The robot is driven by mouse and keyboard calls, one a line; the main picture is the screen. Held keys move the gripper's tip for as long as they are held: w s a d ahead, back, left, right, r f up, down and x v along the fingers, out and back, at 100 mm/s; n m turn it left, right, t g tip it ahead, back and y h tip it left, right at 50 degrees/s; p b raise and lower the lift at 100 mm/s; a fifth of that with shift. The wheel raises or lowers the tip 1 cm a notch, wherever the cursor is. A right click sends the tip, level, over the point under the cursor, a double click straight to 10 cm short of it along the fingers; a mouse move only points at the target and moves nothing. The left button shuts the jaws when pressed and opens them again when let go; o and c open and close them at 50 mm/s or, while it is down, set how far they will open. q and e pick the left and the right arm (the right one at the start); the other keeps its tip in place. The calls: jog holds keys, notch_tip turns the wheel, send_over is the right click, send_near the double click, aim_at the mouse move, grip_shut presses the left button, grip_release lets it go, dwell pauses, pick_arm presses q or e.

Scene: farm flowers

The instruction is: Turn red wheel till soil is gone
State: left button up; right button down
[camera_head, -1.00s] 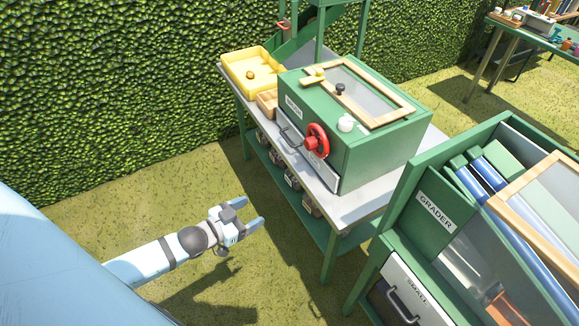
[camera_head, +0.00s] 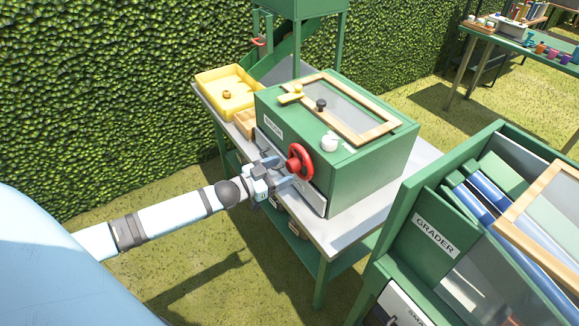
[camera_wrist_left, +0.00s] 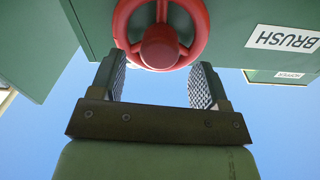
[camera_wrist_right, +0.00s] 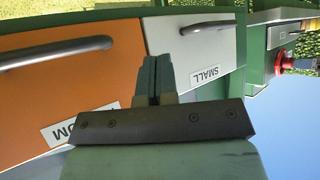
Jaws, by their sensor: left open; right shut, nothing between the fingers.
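The red wheel (camera_head: 299,162) is on the front of a green box machine (camera_head: 345,170) that stands on a metal-topped table. In the left wrist view the wheel (camera_wrist_left: 160,38) shows close up with its hub facing me, beside a BRUSH label (camera_wrist_left: 283,39). My left gripper (camera_head: 285,180) is open, with its fingers just at the wheel. In the left wrist view its fingers (camera_wrist_left: 160,85) are apart on either side of the hub's line, with nothing held. My right gripper (camera_wrist_right: 154,78) is shut and empty, near drawer fronts. I cannot make out soil through the machine's lid window.
The green GRADER machine (camera_head: 436,236) stands close on the right. A yellow tray (camera_head: 215,104) holds a small brown item at the table's far left. In the right wrist view, a SMALL drawer (camera_wrist_right: 195,45) and an orange drawer (camera_wrist_right: 60,85) have handles that stick out.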

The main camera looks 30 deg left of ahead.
aim_at(289, 167)
pick_arm(q)
jog(key=shift+x, duration=1.75)
jog(key=c, duration=0.9)
